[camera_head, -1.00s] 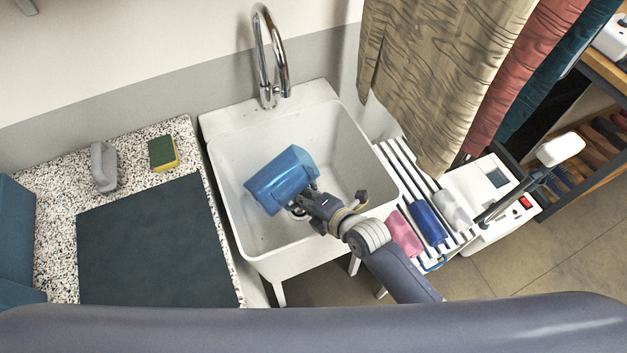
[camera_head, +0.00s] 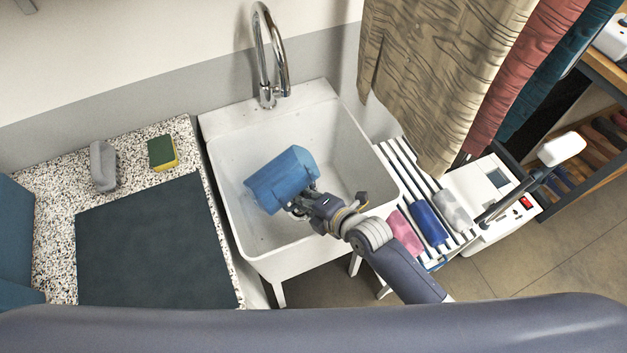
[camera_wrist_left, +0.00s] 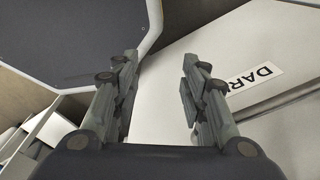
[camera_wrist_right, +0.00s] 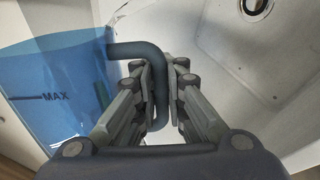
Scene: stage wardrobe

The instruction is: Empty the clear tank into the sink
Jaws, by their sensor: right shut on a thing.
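The clear tank (camera_head: 281,180) is see-through blue and lies tilted well over, above the basin of the white sink (camera_head: 229,161). My right gripper (camera_head: 300,207) is shut on its dark handle (camera_wrist_right: 139,50). The right wrist view shows the tank's blue wall (camera_wrist_right: 62,75) with a MAX line, left of the handle. I cannot tell how much liquid is in it. The sink drain (camera_wrist_right: 256,6) shows at the top of that view. My left gripper (camera_wrist_left: 160,70) is open and empty in the left wrist view, and is outside the head view.
A chrome faucet (camera_head: 282,73) stands at the back of the sink. The speckled counter at left holds a dark mat (camera_head: 155,245), a sponge (camera_head: 162,153) and a grey object (camera_head: 103,166). Hanging cloths (camera_head: 445,75) and a slatted rack (camera_head: 393,160) with rolls are at right.

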